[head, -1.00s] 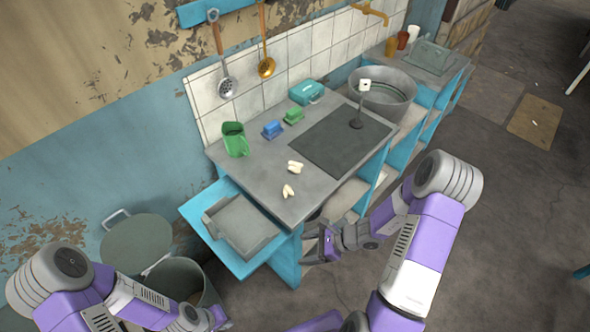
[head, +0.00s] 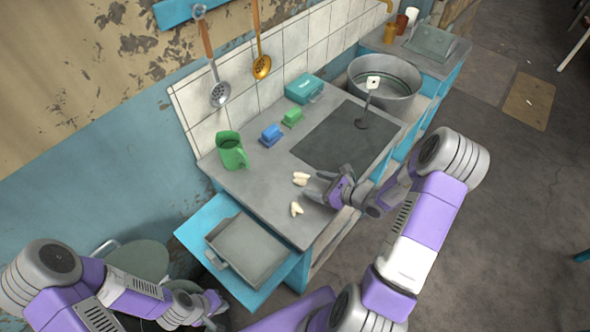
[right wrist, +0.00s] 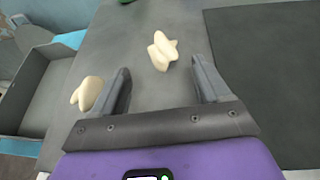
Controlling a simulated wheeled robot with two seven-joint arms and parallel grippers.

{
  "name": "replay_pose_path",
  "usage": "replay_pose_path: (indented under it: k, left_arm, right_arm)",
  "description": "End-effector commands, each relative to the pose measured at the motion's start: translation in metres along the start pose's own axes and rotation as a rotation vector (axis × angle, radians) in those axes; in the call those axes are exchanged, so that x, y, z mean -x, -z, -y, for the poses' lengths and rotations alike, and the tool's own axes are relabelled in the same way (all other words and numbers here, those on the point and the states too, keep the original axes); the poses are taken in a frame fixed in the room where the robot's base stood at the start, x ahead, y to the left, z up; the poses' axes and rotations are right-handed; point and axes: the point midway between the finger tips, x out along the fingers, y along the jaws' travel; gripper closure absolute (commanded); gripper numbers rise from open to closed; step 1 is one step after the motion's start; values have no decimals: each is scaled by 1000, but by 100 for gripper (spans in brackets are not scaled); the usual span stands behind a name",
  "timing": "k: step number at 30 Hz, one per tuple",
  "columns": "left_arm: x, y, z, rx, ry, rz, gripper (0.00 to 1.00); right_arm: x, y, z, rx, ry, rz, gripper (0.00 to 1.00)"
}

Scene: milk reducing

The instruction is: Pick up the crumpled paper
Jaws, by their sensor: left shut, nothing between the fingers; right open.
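Two cream-coloured crumpled paper pieces lie on the grey counter. The farther piece (head: 300,178) also shows in the right wrist view (right wrist: 162,50), ahead of and between the fingertips. The nearer piece (head: 296,209) shows in the right wrist view (right wrist: 88,93) just left of the left finger. My right gripper (head: 313,186) is open and empty, low over the counter beside both pieces; it also shows in the right wrist view (right wrist: 158,80). Whether it touches either piece is unclear. My left gripper (head: 222,303) is shut and empty at the lower left, away from the counter.
An open blue drawer (head: 200,216) with a grey tray (head: 258,250) juts out at the counter's left. A green jug (head: 232,153), blue block (head: 271,135), green block (head: 292,117) and teal box (head: 304,88) stand at the back. A dark panel (head: 345,138) lies right of the paper.

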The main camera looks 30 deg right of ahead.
Motion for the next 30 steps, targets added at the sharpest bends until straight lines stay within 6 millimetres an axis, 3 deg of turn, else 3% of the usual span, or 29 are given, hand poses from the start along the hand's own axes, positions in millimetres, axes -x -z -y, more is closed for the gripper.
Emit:
replay_pose_path:
  k: [13, 23, 30]
  left_arm:
    - [-11, 0, 4, 1, 0, 1, 100]
    - [-11, 0, 4, 0, 0, 1, 100]
    - [-11, 0, 4, 0, 0, 1, 100]
  right_arm:
    - [-60, -4, 7, 1, -3, 1, 24]
    - [-67, -5, 8, 0, -1, -1, 24]
    - [-67, -4, 8, 0, -1, -1, 59]
